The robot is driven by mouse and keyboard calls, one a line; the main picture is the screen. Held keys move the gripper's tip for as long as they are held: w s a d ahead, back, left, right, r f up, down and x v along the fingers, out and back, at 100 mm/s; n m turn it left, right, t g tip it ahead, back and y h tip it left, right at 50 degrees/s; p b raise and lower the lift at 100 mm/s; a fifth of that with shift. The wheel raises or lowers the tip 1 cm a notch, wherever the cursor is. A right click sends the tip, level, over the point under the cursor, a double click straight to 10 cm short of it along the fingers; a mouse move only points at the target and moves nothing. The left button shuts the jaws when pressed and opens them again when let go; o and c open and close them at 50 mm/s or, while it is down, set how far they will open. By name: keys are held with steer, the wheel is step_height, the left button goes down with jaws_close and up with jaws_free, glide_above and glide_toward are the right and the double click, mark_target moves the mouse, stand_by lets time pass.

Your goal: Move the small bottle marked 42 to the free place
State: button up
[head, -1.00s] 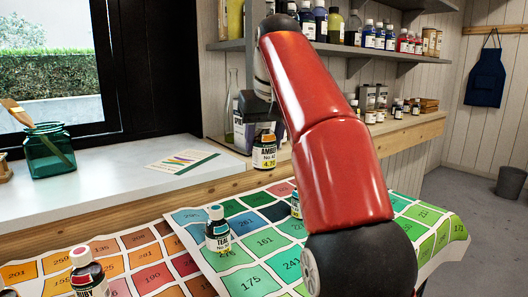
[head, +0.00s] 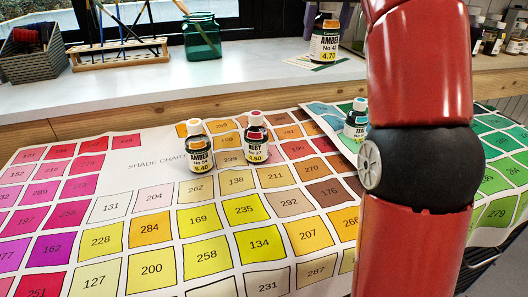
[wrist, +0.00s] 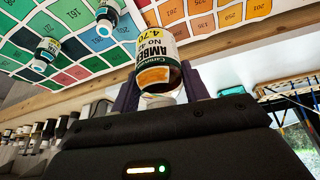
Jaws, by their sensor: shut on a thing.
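The small amber bottle marked No 42 (head: 325,45) has a white label with a yellow 4.70 strip. My gripper (wrist: 157,85) is shut on it; its dark fingers lie either side of the bottle in the wrist view. The bottle looks upright in the head view, in the air beyond the chart, against the white sill. My red arm hides much of the right side there. On the chart stand an amber bottle marked No 54 (head: 198,152), a ruby bottle marked No 27 (head: 255,147) and a teal bottle (head: 356,120), partly beside my arm.
The shade chart (head: 140,178) with numbered colour squares covers the table; its front and left are bare. A wooden rack (head: 115,50), a grey basket (head: 32,52) and a green glass jar (head: 201,36) stand on the sill (head: 250,75). More bottles (head: 490,35) stand at the right.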

mark_target(315, 63)
steer(key=f, duration=0.1)
steer(key=a+b, duration=0.1)
steer(key=f+b, duration=0.1)
steer(key=shift+s+a+f, duration=0.25)
steer(key=shift+s+f, duration=0.05)
steer(key=shift+f, duration=0.05)
steer(key=shift+w+d+f+b, duration=0.1)
steer(key=shift+f+b, duration=2.25)
steer(key=shift+f, duration=1.95)
steer(key=shift+d+f+b, duration=0.1)
steer(key=shift+f+b, duration=2.25)
steer(key=shift+f, duration=1.95)
steer(key=shift+f, duration=0.15)
steer(key=o, duration=1)
steer(key=shift+o, duration=0.2)
